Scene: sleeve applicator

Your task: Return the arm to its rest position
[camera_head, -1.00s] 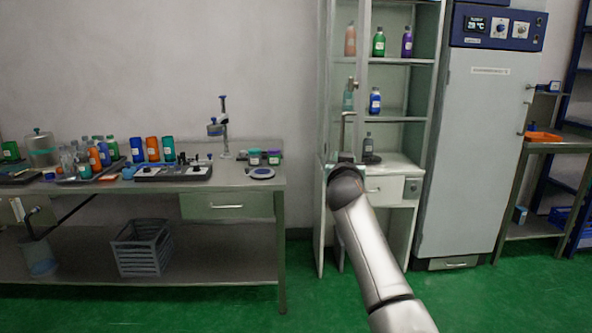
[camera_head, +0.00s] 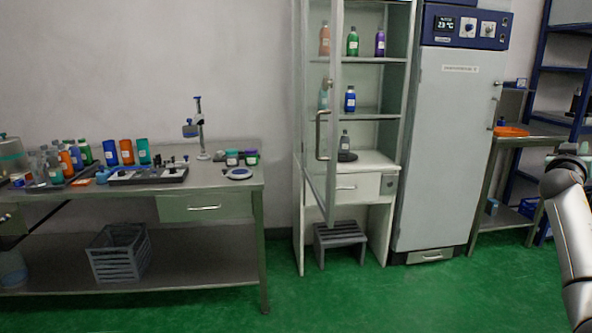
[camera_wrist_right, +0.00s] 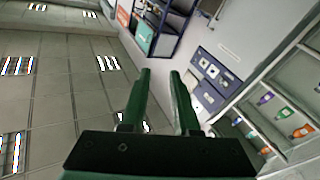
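My right arm (camera_head: 568,225) rises at the right edge of the head view, apart from the furniture. Its gripper is at the upper end, partly cut off by the edge. In the right wrist view the two dark green fingers of my right gripper (camera_wrist_right: 160,85) stand apart with nothing between them. That view tilts up toward the ceiling. My left gripper is not in view.
A glass-doored cabinet (camera_head: 381,160) with bottles stands mid-room, its door (camera_head: 322,190) swung open toward me. A tall grey unit (camera_head: 440,150) is beside it. A workbench (camera_head: 225,195) with bottles stands left. The green floor (camera_head: 400,300) in front is clear.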

